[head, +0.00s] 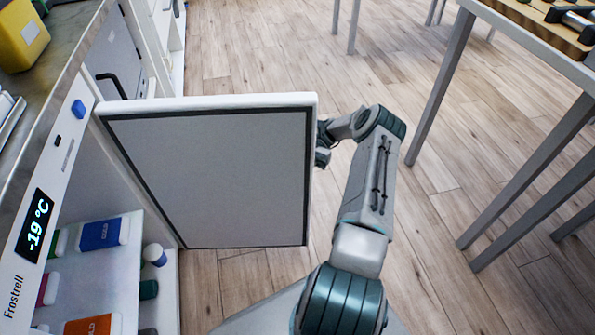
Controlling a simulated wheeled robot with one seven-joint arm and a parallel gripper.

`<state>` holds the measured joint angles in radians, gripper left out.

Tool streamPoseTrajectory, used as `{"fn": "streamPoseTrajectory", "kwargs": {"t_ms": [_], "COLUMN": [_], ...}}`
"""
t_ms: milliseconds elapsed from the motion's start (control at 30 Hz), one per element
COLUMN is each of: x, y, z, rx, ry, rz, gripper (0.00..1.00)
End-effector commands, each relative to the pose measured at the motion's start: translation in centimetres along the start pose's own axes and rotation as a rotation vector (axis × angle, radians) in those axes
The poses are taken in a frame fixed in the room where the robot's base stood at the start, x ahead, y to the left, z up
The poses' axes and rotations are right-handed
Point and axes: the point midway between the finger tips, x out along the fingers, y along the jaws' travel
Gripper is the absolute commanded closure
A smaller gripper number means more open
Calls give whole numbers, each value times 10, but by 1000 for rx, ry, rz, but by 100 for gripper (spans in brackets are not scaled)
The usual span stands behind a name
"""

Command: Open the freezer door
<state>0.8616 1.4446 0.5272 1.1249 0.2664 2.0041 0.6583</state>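The freezer (55,150) stands at the left, with a display reading -19 °C. Its door (215,175) stands wide open, swung out from the cabinet, its grey inner face toward me. The interior shows several packs and bottles, among them a blue pack (103,234) and an orange pack (88,325). My gripper (322,146) is at the door's free edge, at its right end. The fingers are partly hidden behind the door edge, so I cannot tell whether they are open or touching the handle side.
A table with grey legs (440,90) stands at the right, with a wooden rack (545,22) on top. A yellow box (22,35) sits on the counter above the freezer. The wooden floor (275,45) between door and table is clear.

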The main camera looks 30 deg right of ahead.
Motion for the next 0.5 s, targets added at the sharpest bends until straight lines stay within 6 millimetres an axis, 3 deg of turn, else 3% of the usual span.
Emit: {"fn": "streamPoseTrajectory", "kwargs": {"t_ms": [500], "x": [-3], "y": [0], "z": [-1], "rx": [-4], "ry": [-3], "rz": [-12], "gripper": [100]}}
